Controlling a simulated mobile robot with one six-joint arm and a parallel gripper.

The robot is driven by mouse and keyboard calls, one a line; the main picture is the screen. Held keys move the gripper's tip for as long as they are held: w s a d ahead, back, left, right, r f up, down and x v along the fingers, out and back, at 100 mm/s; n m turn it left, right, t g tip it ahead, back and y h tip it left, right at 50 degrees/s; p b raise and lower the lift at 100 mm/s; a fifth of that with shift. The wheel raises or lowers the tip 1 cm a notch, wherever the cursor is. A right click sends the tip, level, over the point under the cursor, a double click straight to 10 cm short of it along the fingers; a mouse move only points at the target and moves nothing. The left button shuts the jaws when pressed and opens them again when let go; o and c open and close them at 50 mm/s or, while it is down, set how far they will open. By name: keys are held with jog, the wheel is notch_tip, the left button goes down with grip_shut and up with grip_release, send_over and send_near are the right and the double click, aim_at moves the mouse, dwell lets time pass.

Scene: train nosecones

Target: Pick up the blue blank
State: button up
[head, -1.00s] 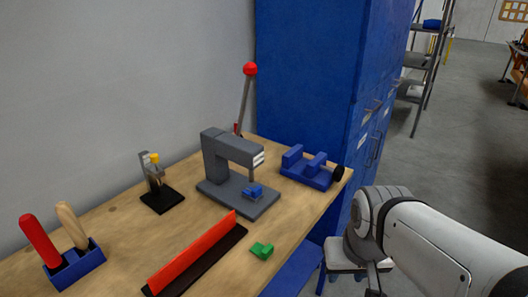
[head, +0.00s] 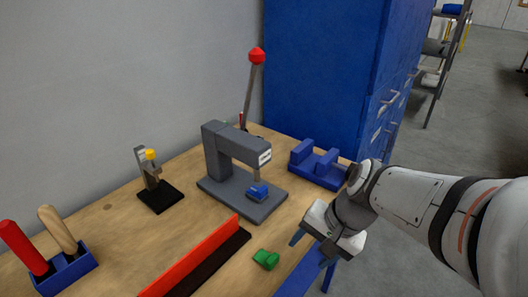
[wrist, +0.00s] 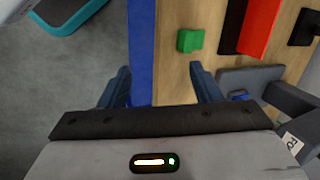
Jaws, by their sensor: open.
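The blue blank (head: 257,191) is a small blue block on the base of the grey arbor press (head: 225,160), under its ram. In the wrist view it is at the right (wrist: 239,95), partly hidden by the press. My gripper (head: 311,250) is open and empty, above the front edge of the bench. It is in front of and to the right of the blank, apart from it. In the wrist view its two dark blue fingers (wrist: 160,72) are spread wide, with the bench edge between them.
A green block (head: 266,259) lies near the bench's front edge, close to my gripper. A red bar on a black base (head: 200,258), a blue vise (head: 318,164), a small black-based fixture (head: 158,195) and a blue tool holder (head: 68,275) share the bench. The press lever (head: 251,90) rises high.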

jog(key=w+a+f+m+t+y+b, duration=0.1)
jog(key=w+a+f+m+t+y, duration=0.1)
jog(key=w+a+m+y, duration=0.5)
jog(key=m+t+b, duration=0.1)
jog(key=m+t, duration=0.4)
jog(key=m, duration=0.7)
send_near(265, 193)
jog(key=shift+w+a+r, duration=0.2)
jog(key=shift+r, duration=0.25)
jog(key=shift+w+f+m, duration=0.1)
jog(key=shift+w+m, duration=0.2)
jog(key=shift+m, duration=0.2)
jog(key=shift+h, duration=0.3)
jog(key=x, duration=0.7)
jog(key=shift+s+a+f, duration=0.3)
jog(key=shift+a+f, duration=0.05)
jog(key=c, duration=1.1)
